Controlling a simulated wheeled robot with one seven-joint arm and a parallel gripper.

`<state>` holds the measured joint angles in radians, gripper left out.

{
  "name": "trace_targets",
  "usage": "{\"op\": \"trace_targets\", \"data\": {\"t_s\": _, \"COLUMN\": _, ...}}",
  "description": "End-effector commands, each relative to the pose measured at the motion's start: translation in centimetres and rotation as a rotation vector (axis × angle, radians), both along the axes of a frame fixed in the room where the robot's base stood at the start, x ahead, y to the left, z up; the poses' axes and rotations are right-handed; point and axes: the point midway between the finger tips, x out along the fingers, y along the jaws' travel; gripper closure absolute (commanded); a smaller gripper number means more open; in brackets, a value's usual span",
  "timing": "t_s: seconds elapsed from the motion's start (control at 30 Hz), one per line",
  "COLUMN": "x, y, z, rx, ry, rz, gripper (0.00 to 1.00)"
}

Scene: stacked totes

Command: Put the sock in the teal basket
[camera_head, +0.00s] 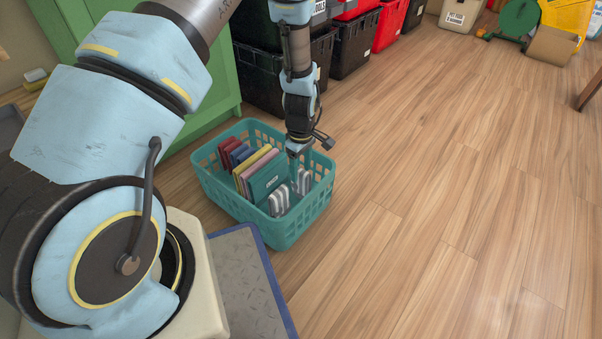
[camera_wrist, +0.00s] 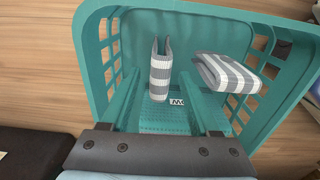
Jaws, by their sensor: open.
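The teal basket (camera_head: 291,233) stands on the floor, and its wall also shows in the wrist view (camera_wrist: 92,60). A grey-and-white striped sock (camera_head: 279,201) is inside it, at the near right side; the wrist view shows it upright (camera_wrist: 160,78). A second grey-and-white striped folded piece (camera_head: 304,181) lies beside it, tilted near the basket's right wall; it also shows in the wrist view (camera_wrist: 228,72). My gripper (camera_head: 294,167) points down into the basket, open, with the upright striped sock between or just beyond its fingers. Whether the fingers touch it I cannot tell.
Several upright books (camera_head: 255,168), red, blue, yellow, pink and teal, fill the basket's left and middle. A green cabinet (camera_head: 215,85) and black bins (camera_head: 262,80) stand behind. A grey mat with a blue edge (camera_head: 245,275) lies in front. The wooden floor (camera_head: 450,190) to the right is clear.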

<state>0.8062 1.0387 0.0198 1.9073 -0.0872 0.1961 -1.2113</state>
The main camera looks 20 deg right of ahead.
Motion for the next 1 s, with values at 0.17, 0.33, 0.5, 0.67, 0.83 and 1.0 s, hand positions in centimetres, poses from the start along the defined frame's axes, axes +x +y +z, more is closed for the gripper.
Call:
{"op": "trace_targets", "data": {"t_s": 0.17, "x": 0.0, "y": -0.1, "z": 4.4, "rx": -0.001, "ry": -0.002, "rz": -0.001, "gripper": 0.38}}
{"op": "trace_targets", "data": {"t_s": 0.33, "x": 0.0, "y": -0.1, "z": 6.8, "rx": -0.002, "ry": -0.001, "rz": 0.0, "gripper": 0.38}}
{"op": "trace_targets", "data": {"t_s": 0.5, "x": 0.0, "y": 0.0, "z": 7.7, "rx": 0.0, "ry": 0.001, "rz": 0.0, "gripper": 0.38}}
{"op": "trace_targets", "data": {"t_s": 0.67, "x": 0.0, "y": 0.0, "z": 7.8, "rx": 0.0, "ry": 0.0, "rz": 0.0, "gripper": 0.38}}
{"op": "trace_targets", "data": {"t_s": 0.83, "x": 1.4, "y": 2.0, "z": 10.4, "rx": -0.012, "ry": -0.008, "rz": -0.031, "gripper": 0.38}}
{"op": "trace_targets", "data": {"t_s": 1.0, "x": 3.5, "y": 7.7, "z": 16.6, "rx": -0.031, "ry": -0.029, "rz": -0.133, "gripper": 0.38}}
